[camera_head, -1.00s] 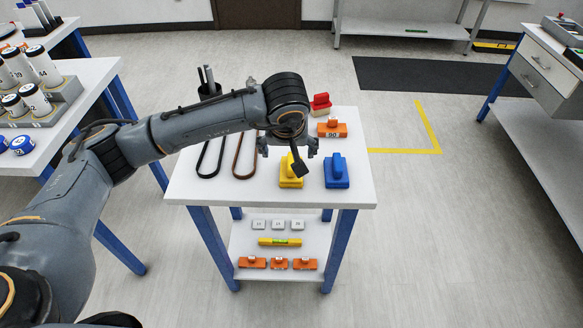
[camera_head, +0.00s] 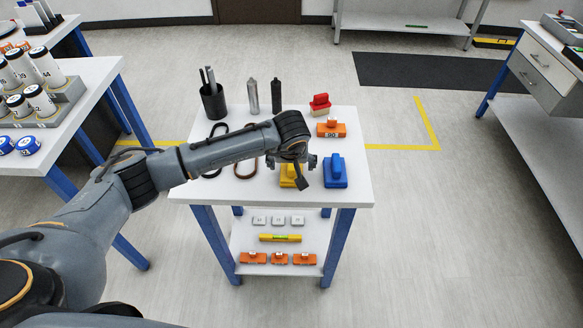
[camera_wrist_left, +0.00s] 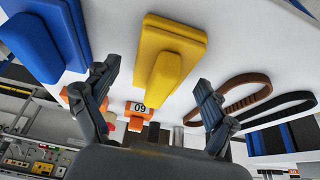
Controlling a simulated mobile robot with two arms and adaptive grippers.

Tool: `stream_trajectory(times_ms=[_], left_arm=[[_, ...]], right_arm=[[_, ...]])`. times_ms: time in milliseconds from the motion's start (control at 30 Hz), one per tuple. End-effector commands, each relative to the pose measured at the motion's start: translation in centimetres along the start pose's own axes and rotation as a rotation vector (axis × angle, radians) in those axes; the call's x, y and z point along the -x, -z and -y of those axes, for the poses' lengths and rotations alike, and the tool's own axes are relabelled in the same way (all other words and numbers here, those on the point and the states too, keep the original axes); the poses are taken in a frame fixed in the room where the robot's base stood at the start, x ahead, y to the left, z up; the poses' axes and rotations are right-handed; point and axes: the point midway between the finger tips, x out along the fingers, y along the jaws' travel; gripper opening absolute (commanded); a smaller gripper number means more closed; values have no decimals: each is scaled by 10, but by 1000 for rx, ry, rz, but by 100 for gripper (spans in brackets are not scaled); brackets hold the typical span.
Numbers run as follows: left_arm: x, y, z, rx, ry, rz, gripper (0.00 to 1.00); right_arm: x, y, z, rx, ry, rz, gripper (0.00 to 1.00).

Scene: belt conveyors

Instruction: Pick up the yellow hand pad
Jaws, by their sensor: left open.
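The yellow hand pad (camera_head: 288,180) lies on the white table top, left of the blue hand pad (camera_head: 336,171). In the head view it is partly hidden by my left gripper (camera_head: 294,164), which is above it. In the left wrist view the yellow pad (camera_wrist_left: 172,62) shows between the two spread fingers of my left gripper (camera_wrist_left: 150,100). The fingers are open and hold nothing; they appear apart from the pad. The blue pad (camera_wrist_left: 45,35) is beside the left finger in that view. My right gripper is not in view.
A brown belt (camera_head: 246,168) lies to the left. A black cup (camera_head: 213,101) and two cylinders stand at the back. The table's front right corner (camera_head: 360,200) is clear.

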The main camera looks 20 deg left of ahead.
Motion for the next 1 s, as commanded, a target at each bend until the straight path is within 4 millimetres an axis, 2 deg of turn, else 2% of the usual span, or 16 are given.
stream_trajectory(times_ms=[67, 300, 367, 767, 867, 1000], left_arm=[[0, 0, 0, 0, 0, 0, 85], [0, 0, 0, 0, 0, 0, 36], [0, 0, 0, 0, 0, 0, 26], [6, 4, 0, 1, -1, -3, 26], [15, 8, 0, 1, -2, -4, 26], [36, 11, 3, 0, -2, -5, 26]], right_arm=[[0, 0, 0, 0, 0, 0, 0], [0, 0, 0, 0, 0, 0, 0], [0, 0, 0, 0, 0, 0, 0], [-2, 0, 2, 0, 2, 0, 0], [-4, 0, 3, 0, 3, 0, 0], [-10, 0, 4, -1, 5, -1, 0]])
